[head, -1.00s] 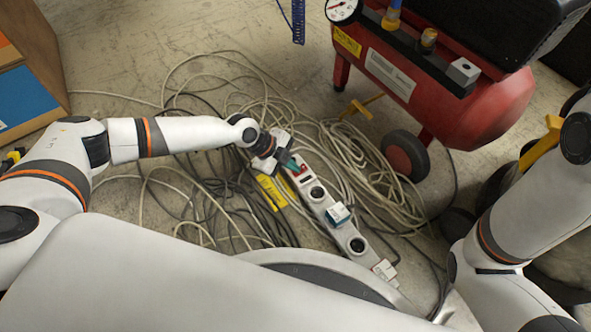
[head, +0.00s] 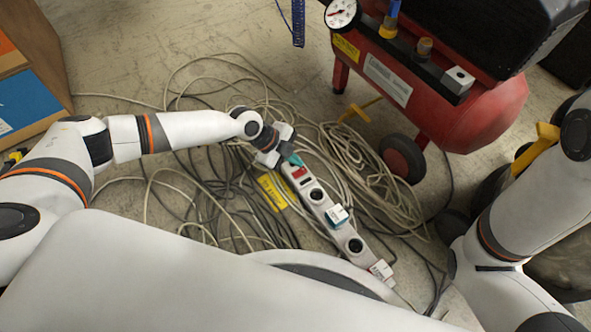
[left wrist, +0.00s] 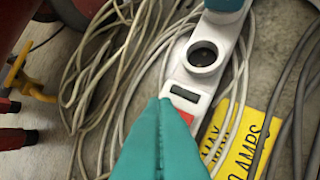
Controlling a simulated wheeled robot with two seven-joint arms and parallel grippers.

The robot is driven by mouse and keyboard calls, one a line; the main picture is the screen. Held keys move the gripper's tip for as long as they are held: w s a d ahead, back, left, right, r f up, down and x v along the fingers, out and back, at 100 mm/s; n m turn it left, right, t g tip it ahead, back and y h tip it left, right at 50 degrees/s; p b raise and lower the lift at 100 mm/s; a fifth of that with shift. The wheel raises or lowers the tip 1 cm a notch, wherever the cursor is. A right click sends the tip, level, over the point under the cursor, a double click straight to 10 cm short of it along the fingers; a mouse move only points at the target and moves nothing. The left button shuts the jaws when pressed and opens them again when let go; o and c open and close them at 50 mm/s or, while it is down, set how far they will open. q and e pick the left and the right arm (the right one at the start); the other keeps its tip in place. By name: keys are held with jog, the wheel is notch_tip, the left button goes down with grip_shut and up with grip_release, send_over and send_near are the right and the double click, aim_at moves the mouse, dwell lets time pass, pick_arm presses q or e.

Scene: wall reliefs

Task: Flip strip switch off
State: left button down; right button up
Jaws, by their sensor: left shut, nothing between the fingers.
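A white power strip (head: 328,211) lies on the floor, running from upper left to lower right in the head view. Its red switch (head: 299,172) is at the far end, by a small dark slot. My left gripper (head: 296,160) has teal fingers, shut and empty, with the tips just above that far end. In the left wrist view the shut fingers (left wrist: 165,104) partly cover the red switch (left wrist: 186,117); I cannot tell whether they touch it. The switch's on or off position is unclear. My right arm shows, but its gripper is out of view.
Loose cables (head: 350,160) lie all around the strip. A yellow label (head: 273,192) is beside it, and a teal-and-white plug (head: 337,215) sits in it. A red compressor (head: 440,95) stands at upper right; a wooden cabinet (head: 30,70) stands at upper left.

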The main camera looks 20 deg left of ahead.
aim_at(297, 174)
pick_arm(q)
jog(key=r, duration=0.1)
jog(key=r+p, duration=0.1)
jog(key=r, duration=0.1)
jog(key=shift+w+d+p, duration=0.2)
jog(key=shift+p, duration=0.1)
